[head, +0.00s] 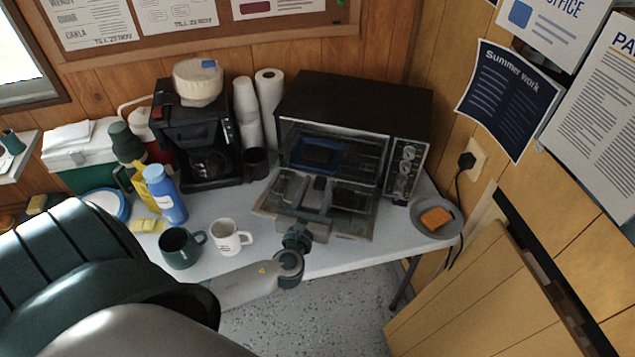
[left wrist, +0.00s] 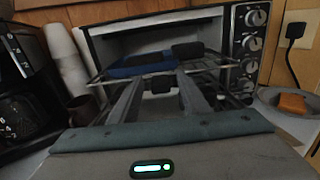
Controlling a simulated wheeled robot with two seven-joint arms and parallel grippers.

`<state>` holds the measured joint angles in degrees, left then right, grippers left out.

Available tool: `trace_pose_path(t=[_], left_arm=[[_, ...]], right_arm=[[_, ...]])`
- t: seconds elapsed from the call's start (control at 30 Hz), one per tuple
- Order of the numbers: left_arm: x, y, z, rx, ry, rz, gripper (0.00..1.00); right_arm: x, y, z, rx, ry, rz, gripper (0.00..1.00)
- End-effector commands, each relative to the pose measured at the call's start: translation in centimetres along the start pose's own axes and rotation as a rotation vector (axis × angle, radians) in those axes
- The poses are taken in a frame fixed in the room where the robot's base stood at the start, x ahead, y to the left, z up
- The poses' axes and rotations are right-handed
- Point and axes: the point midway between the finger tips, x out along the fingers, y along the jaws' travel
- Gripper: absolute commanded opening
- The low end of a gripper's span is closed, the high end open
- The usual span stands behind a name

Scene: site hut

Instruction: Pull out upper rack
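The toaster oven (head: 355,105) stands on the table with its door (head: 350,222) folded down. The upper wire rack (left wrist: 222,66) is inside the oven, with a blue tray or dish (head: 318,154) on it; the blue piece also shows in the left wrist view (left wrist: 135,68). A dark block (left wrist: 187,50) sits at the rack's front. My left gripper (head: 305,182) is over the lowered door, pointing into the oven. Its two grey fingers (left wrist: 160,78) are apart, just in front of the rack, with nothing visibly held. Whether they touch it I cannot tell. My right gripper is out of view.
A coffee maker (head: 195,135), cup stack (head: 247,110) and paper towel roll (head: 270,100) stand left of the oven. Two mugs (head: 182,247) (head: 231,237) are near my left arm. A plate (head: 440,222) with an orange item lies right. A cord hangs from the wall outlet.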

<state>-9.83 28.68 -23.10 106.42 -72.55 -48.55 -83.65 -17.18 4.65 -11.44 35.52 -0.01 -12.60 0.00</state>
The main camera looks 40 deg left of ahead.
Motion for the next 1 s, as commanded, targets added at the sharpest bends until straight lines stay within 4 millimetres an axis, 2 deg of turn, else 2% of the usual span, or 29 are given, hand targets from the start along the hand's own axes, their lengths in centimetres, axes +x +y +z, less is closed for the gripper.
trace_pose_path(t=[0.27,0.47,1.0], left_arm=[[-0.5,0.0,-0.1,0.0,0.0,0.0,0.42],[-2.5,-0.1,-0.2,0.0,0.001,-0.002,0.42],[-12.9,0.0,-0.4,-0.001,0.003,0.0,0.42]], right_arm=[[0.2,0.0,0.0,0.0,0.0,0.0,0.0],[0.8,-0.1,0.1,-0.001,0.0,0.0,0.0],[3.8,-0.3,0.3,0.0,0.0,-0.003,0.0]])
